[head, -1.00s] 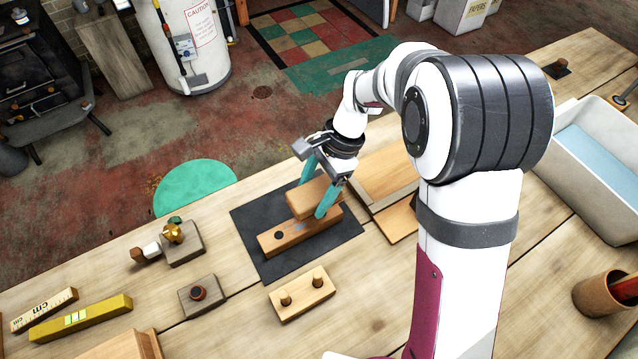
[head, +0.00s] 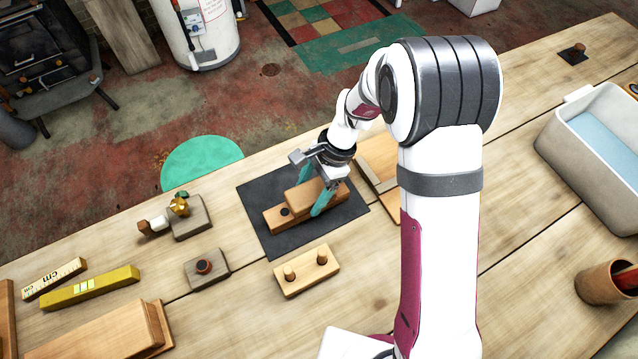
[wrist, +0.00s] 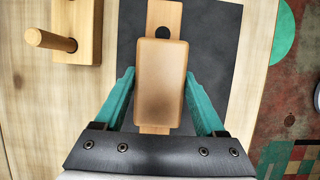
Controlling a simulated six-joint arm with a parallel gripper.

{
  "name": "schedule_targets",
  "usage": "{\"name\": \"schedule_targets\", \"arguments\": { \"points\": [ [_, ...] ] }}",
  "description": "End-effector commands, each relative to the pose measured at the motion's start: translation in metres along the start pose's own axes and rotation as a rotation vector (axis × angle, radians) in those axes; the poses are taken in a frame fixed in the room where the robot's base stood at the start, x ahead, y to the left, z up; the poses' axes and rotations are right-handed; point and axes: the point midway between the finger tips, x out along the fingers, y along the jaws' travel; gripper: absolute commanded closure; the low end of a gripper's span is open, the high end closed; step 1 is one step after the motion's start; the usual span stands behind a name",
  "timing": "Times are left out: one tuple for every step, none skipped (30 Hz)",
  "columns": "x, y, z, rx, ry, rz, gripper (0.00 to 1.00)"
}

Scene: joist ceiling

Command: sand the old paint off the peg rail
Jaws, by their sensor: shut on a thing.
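My gripper (head: 314,187) has its two teal fingers shut on the sides of a tan wooden block (head: 311,196). In the wrist view the block (wrist: 160,85) sits between the fingers, with a darker smudge low on its top. Under it lies a narrow wooden rail (head: 274,218) on a dark mat (head: 256,192). The block lies along the rail and appears to rest on it, hiding most of its top. One rail end with a dark round spot shows beyond the block in the wrist view (wrist: 163,14). Any paint under the block is hidden.
A two-peg wooden piece (head: 307,273) lies just in front of the mat. Left are two small blocks with fittings (head: 188,218) (head: 207,269), a yellow level (head: 90,287) and a ruler (head: 54,278). Right stand a white tub (head: 580,170) and a brown cup (head: 606,289).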

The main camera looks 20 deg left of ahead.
Motion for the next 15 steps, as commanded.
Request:
{"name": "schedule_targets", "arguments": {
  "points": [
    [0.002, 0.0, 0.004, -0.002, 0.0, 0.001, 0.8],
    [0.003, 0.0, 0.007, -0.001, -0.001, 0.001, 0.8],
    [0.004, 0.0, 0.01, -0.001, -0.001, 0.002, 0.8],
    [0.005, 0.0, 0.013, 0.0, -0.001, 0.002, 0.8],
    [0.006, 0.0, 0.015, -0.001, -0.001, 0.002, 0.8],
    [0.008, 0.0, 0.018, -0.001, 0.0, 0.002, 0.8],
    [0.009, 0.0, 0.021, -0.001, 0.0, 0.002, 0.8],
    [0.01, 0.0, 0.024, -0.002, -0.001, 0.002, 0.8],
    [0.011, 0.0, 0.027, -0.001, -0.001, 0.002, 0.8],
    [0.012, 0.0, 0.029, 0.0, -0.001, 0.001, 0.8],
    [0.013, 0.0, 0.032, 0.0, -0.001, 0.001, 0.8],
    [0.015, 0.0, 0.035, -0.001, 0.0, 0.002, 0.8],
    [0.016, 0.0, 0.038, -0.002, 0.0, 0.002, 0.8],
    [0.017, 0.0, 0.04, -0.002, -0.001, 0.001, 0.8],
    [0.018, 0.0, 0.042, 0.0, -0.001, 0.001, 0.8]
  ]
}}
